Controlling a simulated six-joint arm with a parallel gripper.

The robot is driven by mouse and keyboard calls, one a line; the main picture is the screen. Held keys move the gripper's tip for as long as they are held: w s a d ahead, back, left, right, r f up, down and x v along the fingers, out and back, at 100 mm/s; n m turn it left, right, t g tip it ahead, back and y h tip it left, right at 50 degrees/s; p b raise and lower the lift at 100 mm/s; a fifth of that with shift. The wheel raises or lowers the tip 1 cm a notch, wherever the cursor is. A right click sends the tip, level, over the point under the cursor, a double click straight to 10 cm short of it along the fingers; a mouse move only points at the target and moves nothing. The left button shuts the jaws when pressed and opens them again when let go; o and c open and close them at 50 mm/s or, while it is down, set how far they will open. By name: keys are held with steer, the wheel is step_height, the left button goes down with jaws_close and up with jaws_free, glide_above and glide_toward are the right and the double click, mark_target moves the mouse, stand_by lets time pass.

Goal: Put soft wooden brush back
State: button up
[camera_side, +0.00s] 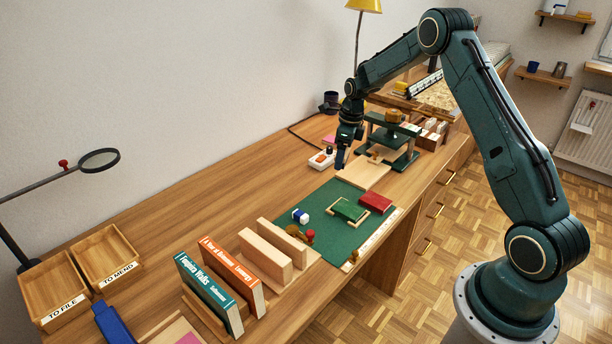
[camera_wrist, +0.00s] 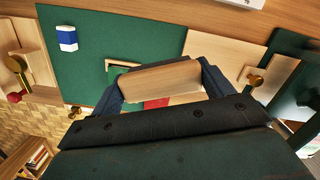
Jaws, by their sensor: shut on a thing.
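My gripper (camera_side: 341,162) hangs over the back of the desk, near the white power strip, in the side view. In the wrist view its two dark blue fingers (camera_wrist: 160,84) are shut on a wooden block-shaped piece, which looks like the wooden brush (camera_wrist: 158,80). Any bristles are hidden from this angle. The brush cannot be clearly made out in the side view. Below and in front lies the green mat (camera_side: 328,235); it also shows in the wrist view (camera_wrist: 110,30).
On the mat are a green book (camera_side: 348,210) in a wooden cradle, a red book (camera_side: 376,202) and a blue-white eraser (camera_side: 300,216). A pale board (camera_side: 364,174) and green press (camera_side: 392,140) stand to the right. Wooden holders and upright books (camera_side: 232,274) stand front left.

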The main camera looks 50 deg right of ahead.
mark_target(347, 151)
steer(key=shift+f, duration=1.7)
steer(key=shift+f, duration=2.15)
steer(key=shift+f, duration=0.6)
steer(key=o, duration=1.1)
steer(key=shift+r, duration=0.1)
steer(key=r, duration=0.4)
steer(key=s+r, duration=0.1)
steer(key=r, duration=0.8)
steer(key=shift+s+d, duration=0.2)
steer(key=shift+d, duration=0.1)
